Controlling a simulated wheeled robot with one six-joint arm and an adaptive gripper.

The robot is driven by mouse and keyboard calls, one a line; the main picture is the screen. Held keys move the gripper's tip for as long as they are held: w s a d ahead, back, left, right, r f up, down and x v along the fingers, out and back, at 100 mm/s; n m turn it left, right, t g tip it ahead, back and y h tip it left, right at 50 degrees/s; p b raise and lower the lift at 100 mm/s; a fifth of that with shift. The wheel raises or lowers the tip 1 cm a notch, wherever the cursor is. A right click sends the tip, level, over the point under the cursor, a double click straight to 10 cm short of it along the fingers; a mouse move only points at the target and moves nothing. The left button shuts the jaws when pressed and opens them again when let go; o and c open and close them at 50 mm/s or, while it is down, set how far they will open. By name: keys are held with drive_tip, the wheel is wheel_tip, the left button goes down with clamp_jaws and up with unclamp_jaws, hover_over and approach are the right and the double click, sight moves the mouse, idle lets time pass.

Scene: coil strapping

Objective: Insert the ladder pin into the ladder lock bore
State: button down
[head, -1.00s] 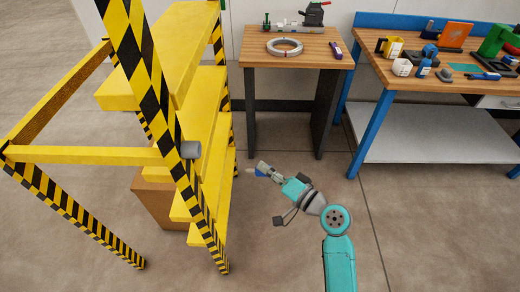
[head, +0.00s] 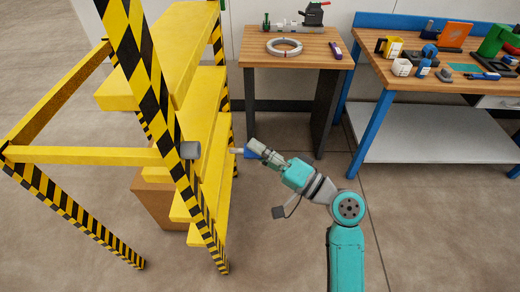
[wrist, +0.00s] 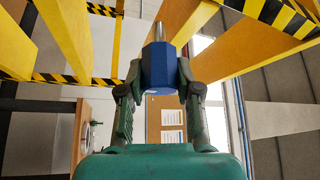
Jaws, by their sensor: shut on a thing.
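My gripper (head: 257,152) is shut on the ladder pin, which has a blue grip (wrist: 159,66) and a grey metal shank (wrist: 160,32). In the head view the pin's shank (head: 237,150) points left toward the ladder, roughly level. The ladder lock is a grey cylinder (head: 190,150) on the yellow ladder's striped front leg, at about the pin's height. A clear gap separates the pin's tip from the cylinder in the head view. The bore opening itself cannot be made out.
The yellow ladder (head: 172,52) with black striped legs fills the left. A wooden table (head: 320,56) with a metal ring (head: 284,47) stands behind. A blue-legged workbench (head: 375,72) with several tools is at the right. The floor around my arm is clear.

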sight(245, 158)
drive_tip(key=shift+w+a, duration=0.1)
drive_tip(key=shift+a, duration=2.65)
drive_tip(key=shift+a, duration=2.3)
drive_tip(key=c, duration=0.7)
unclamp_jaws()
drive_tip(key=shift+w, duration=0.1)
drive_tip(key=v, duration=1.2)
drive_tip(key=shift+r, duration=0.1)
